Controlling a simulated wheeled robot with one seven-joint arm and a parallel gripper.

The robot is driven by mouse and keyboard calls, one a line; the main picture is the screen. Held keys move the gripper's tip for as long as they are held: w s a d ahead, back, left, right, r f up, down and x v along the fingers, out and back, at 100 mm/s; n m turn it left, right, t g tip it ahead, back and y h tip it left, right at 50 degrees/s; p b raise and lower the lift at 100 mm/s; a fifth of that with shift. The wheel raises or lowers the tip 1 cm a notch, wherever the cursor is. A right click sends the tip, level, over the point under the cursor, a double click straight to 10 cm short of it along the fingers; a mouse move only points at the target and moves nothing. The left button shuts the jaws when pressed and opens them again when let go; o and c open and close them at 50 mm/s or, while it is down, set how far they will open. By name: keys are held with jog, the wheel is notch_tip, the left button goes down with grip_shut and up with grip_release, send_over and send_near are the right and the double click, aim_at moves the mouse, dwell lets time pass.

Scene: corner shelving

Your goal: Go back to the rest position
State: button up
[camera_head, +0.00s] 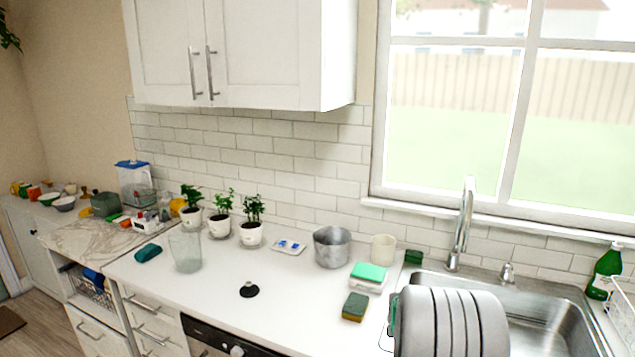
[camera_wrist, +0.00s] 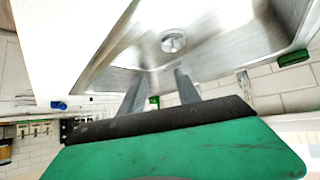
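My gripper (camera_wrist: 160,74) shows in the wrist view, where its two grey fingers stand apart with nothing held between them. It is over or near the metal sink (camera_wrist: 215,22), whose drain shows beyond the fingertips. In the head view the grey ribbed body of my arm fills the lower right, in front of the sink (camera_head: 550,325). It hides the gripper's fingers there.
The white counter (camera_head: 215,290) holds a glass vase (camera_head: 185,251), potted plants (camera_head: 250,234), a metal pot (camera_head: 332,247), a cream cup (camera_head: 383,248) and sponges (camera_head: 355,307). A faucet (camera_head: 463,225) and green bottle (camera_head: 605,270) stand by the sink. Cabinets (camera_head: 225,50) hang above.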

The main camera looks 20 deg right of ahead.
jog(key=w+a+n+y, duration=0.1)
jog(key=a, duration=0.3)
jog(key=w+a+n+t+y+b, duration=0.1)
jog(key=w+a, duration=0.1)
jog(key=a, duration=0.2)
jog(key=w+a+n+t+b, duration=0.1)
jog(key=a, duration=0.3)
jog(key=shift+w+a+r+y, duration=0.1)
jog(key=shift+w+r+y, duration=0.1)
jog(key=shift+r+y, duration=0.2)
jog(key=s+a+n+t+y+b, duration=0.15)
jog(key=a+n+y+b, duration=0.45)
jog(key=a, duration=1.5)
jog(key=s+a+f+n+g+y, duration=0.1)
jog(key=s+a+n, duration=0.5)
jog(key=a, duration=0.5)
jog(key=shift+s+a+n, duration=0.15)
jog(key=shift+s+n, duration=0.25)
jog(key=shift+s, duration=0.75)
jog(key=shift+f, duration=0.1)
